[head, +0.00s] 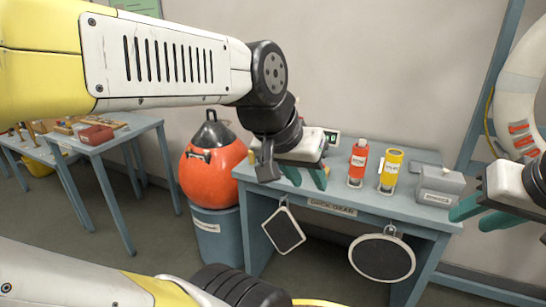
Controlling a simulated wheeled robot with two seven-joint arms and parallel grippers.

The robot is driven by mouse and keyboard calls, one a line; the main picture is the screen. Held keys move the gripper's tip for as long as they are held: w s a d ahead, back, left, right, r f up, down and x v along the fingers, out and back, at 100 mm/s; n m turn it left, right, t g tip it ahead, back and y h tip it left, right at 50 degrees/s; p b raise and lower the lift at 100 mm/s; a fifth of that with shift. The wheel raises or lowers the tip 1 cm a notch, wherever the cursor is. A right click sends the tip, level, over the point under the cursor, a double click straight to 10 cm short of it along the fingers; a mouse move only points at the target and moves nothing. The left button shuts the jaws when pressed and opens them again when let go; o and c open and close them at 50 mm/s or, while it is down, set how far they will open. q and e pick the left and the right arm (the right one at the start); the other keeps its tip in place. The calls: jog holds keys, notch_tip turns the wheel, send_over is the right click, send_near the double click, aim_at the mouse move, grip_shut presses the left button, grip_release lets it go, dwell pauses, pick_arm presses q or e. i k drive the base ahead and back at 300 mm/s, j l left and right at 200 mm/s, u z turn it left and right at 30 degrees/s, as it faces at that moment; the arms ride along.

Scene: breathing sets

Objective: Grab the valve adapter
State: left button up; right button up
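I cannot pick out a valve adapter for certain; part of the grey-blue table (400,205) is hidden behind my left gripper. My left gripper (309,181) is over the left part of this table, its teal fingers pointing down and apart, with nothing visible between them. My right gripper (474,217) is at the right edge of the view, beyond the table's right end. Its teal fingers point left with a gap between them, and it looks empty.
A red canister (357,163), a yellow canister (390,172) and a grey box (439,186) stand on the table. An orange buoy (207,178) sits on a blue bin (217,235) at left. Two framed pads (284,231) (382,258) hang in front. A ring buoy (522,85) hangs at right.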

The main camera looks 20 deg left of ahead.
aim_at(251, 156)
jog(key=i+j+u, duration=0.4)
jog(key=j, duration=0.15)
jog(key=i+j+u, duration=0.75)
